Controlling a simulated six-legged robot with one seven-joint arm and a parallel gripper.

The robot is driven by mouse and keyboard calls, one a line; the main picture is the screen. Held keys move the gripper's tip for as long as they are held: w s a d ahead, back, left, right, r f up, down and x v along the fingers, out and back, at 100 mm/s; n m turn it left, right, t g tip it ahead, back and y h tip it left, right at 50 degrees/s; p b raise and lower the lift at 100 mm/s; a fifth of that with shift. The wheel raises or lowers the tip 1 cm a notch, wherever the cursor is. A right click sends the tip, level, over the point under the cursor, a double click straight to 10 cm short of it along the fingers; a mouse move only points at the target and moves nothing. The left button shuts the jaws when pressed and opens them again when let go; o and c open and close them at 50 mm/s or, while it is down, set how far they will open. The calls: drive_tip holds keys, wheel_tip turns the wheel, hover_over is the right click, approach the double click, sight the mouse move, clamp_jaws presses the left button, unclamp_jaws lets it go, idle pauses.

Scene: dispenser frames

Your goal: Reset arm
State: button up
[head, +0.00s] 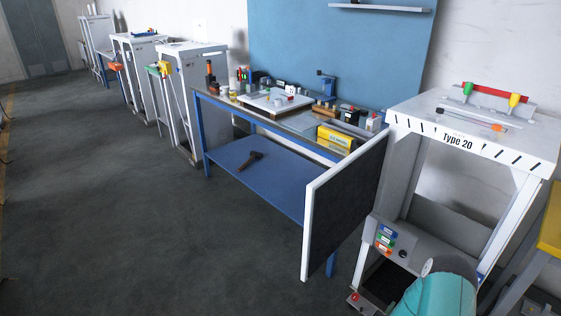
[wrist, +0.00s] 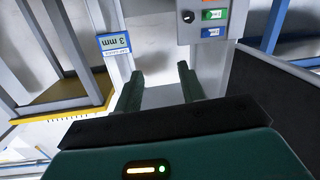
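My gripper (wrist: 160,92) shows in the wrist view with its two dark green fingers spread apart. The gap between the fingers is empty, so it is open. Beyond the fingertips is a light grey surface of the dispenser frame. A control box (wrist: 207,20) with coloured labelled buttons is just above and right of the fingers. In the head view, my teal arm is at the bottom right, in front of the Type 20 dispenser frame (head: 458,141). My gripper cannot be made out there. The same button box (head: 392,241) is left of the arm.
A dark panel with a white edge (head: 343,205) stands left of the frame. A blue workbench (head: 262,174) holds tools and boxes, with a hammer on its lower shelf. A yellow-topped stand (head: 550,222) is at the right edge. The grey floor (head: 110,210) at left is clear.

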drive_tip(key=w+a+r+n+y, duration=0.1)
drive_tip(key=w+a+r+y, duration=0.15)
drive_tip(key=w+r, duration=0.45)
drive_tip(key=w+a+r+n+y, duration=0.2)
drive_tip(key=w+r+y, duration=0.15)
drive_tip(key=r, duration=0.55)
drive_tip(key=a+r+n+y, duration=0.1)
drive_tip(key=a+r+y, duration=0.1)
drive_tip(key=a+r, duration=0.45)
drive_tip(key=a+r+n+y, duration=0.1)
drive_tip(key=a+r, duration=0.3)
drive_tip(key=r, duration=0.5)
drive_tip(key=s+a+r+n+g+y, duration=0.2)
drive_tip(key=s+a+r+g, duration=0.1)
drive_tip(key=s+a+r, duration=0.8)
drive_tip(key=s+a+r+g, duration=0.1)
drive_tip(key=s+r, duration=0.1)
drive_tip(key=s, duration=0.7)
drive_tip(key=s+a+r+g+y, duration=0.1)
drive_tip(key=s+r+g, duration=0.1)
drive_tip(key=s, duration=0.8)
drive_tip(key=shift+s+a+r+n, duration=0.2)
drive_tip(key=shift+s+r+n, duration=0.1)
drive_tip(key=shift+r, duration=0.25)
